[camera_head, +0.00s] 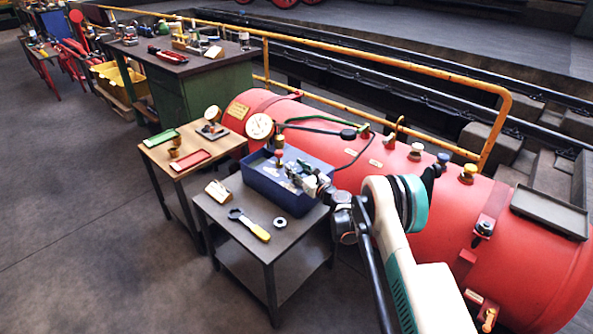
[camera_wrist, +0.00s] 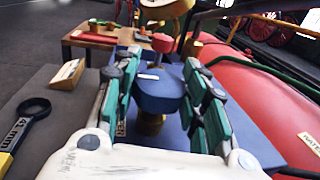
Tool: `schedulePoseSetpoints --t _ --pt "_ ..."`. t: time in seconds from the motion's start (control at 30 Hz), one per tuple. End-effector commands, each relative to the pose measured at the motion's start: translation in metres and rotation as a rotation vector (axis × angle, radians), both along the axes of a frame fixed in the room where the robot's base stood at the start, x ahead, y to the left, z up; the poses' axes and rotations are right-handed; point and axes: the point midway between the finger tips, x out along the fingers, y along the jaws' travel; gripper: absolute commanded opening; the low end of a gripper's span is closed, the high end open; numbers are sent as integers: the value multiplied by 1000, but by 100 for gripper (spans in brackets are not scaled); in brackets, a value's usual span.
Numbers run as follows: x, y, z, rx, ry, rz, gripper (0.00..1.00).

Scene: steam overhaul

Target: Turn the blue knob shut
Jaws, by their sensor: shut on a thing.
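The blue knob (camera_wrist: 158,92) sits on a brass stem in the wrist view, with a small white mark on its top. My gripper (camera_wrist: 160,85) has its green-padded fingers on either side of the knob, shut on it. In the head view my gripper (camera_head: 300,178) reaches into the blue tray (camera_head: 262,190) on the small grey table; the knob is hidden there behind the fingers. How far the knob is turned cannot be told.
A red knob (camera_head: 279,154) stands just beyond my gripper, near a round gauge (camera_head: 260,126). A yellow-handled spanner (camera_head: 250,225) and a ring (camera_head: 280,222) lie on the grey table. The red boiler (camera_head: 385,195) runs close along the right, with hoses above.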

Motion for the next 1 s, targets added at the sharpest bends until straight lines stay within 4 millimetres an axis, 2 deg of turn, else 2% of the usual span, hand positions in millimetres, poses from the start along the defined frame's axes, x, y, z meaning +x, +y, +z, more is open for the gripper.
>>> schedulePoseSetpoints --t 0.27,1.0 --pt "-1 2 0 0 0 -128 16" --pt "-1 3 0 0 0 -746 16"
